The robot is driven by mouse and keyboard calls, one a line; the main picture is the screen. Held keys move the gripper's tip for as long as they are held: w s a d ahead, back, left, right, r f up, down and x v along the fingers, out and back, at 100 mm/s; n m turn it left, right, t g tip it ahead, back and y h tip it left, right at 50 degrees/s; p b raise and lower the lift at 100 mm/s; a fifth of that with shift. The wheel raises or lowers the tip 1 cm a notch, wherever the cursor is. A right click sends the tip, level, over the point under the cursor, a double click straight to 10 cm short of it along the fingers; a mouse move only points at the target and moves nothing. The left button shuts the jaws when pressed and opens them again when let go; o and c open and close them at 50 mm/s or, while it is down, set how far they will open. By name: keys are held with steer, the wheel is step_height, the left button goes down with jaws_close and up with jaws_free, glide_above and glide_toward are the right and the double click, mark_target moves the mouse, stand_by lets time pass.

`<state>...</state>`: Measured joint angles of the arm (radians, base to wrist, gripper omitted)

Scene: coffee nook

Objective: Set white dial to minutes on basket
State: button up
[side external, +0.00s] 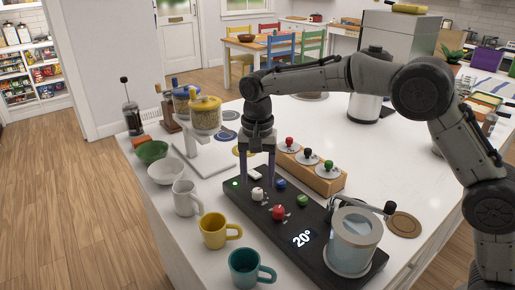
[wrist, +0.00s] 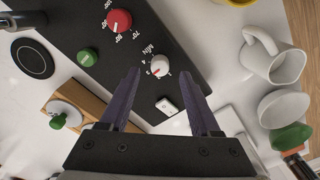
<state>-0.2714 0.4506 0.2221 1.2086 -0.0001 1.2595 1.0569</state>
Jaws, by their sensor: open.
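The white dial (side external: 257,194) is on the black control panel (side external: 328,268). The exact setting is too small to read surely. My gripper (side external: 256,181) is open and points down close above the white dial. In the wrist view its two dark fingers (wrist: 159,74) are on either side of the dial, with nothing held between them.
A red dial (side external: 279,213) with degree marks, a green knob (side external: 302,200), a blue knob (side external: 281,184) and a white switch (wrist: 166,105) are close by. A wooden block (side external: 310,170) with several knobs stands behind; mugs line the front.

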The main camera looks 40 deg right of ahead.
mark_target(258, 190)
step_height(258, 190, up, 10)
steer(key=shift+r, duration=0.2)
steer(key=shift+d, duration=0.1)
steer(key=s+d+r+t, duration=0.2)
steer(key=s+d+r, duration=0.35)
steer(key=r, duration=0.35)
steer(key=s+d+r+t, duration=0.15)
steer(key=s+d, duration=0.35)
steer(key=s, duration=0.7)
steer(key=s+d+f+n+t, duration=0.2)
steer(key=s+f+n, duration=0.7)
steer(key=s+f, duration=0.5)
steer(key=shift+s+d+f, duration=0.3)
steer(key=shift+d+f, duration=0.1)
steer(key=shift+f, duration=0.05)
